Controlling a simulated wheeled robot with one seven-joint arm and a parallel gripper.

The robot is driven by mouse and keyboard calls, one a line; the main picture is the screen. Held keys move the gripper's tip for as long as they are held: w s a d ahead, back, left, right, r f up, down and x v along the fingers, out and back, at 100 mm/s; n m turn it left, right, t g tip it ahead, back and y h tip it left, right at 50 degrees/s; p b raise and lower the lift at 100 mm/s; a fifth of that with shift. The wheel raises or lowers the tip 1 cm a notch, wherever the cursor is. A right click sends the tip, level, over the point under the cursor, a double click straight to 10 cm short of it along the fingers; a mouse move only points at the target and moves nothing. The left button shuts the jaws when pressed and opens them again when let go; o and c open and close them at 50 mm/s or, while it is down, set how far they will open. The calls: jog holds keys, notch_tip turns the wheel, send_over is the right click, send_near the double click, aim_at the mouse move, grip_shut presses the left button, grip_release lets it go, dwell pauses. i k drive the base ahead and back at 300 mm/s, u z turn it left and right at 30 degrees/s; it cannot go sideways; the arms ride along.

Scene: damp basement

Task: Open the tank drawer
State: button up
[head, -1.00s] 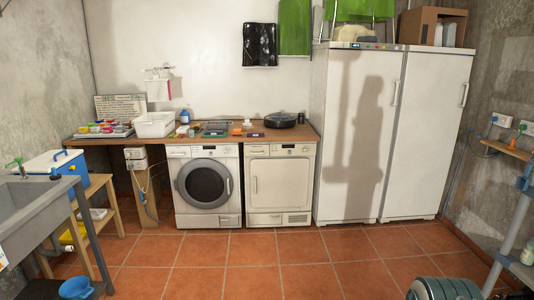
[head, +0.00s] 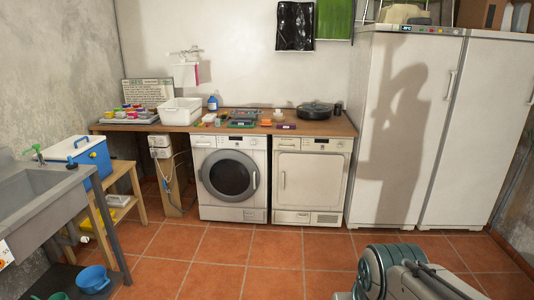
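A white dryer (head: 297,182) with a square door stands under the wooden worktop, right of the washing machine. A plain panel that looks like a drawer front (head: 287,144) sits at the upper left of the dryer, beside its controls. It appears flush and closed. The washing machine (head: 230,215) has a round dark door and its own drawer-like panel (head: 205,142) at the upper left, also flush. Part of my arm shows at the bottom right, well in front of the machines. My gripper is out of view.
The worktop (head: 340,128) carries a white basin (head: 180,111), small items and a black pan (head: 314,110). Tall white fridges (head: 400,130) stand right of the dryer. A sink (head: 40,200) and a wooden stand (head: 128,172) are at left. The tiled floor (head: 220,245) ahead is clear.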

aim_at(293, 144)
jog(key=u, duration=0.55)
jog(key=i, duration=3.35)
jog(key=z, duration=0.55)
jog(key=i, duration=0.75)
jog(key=z, duration=0.2)
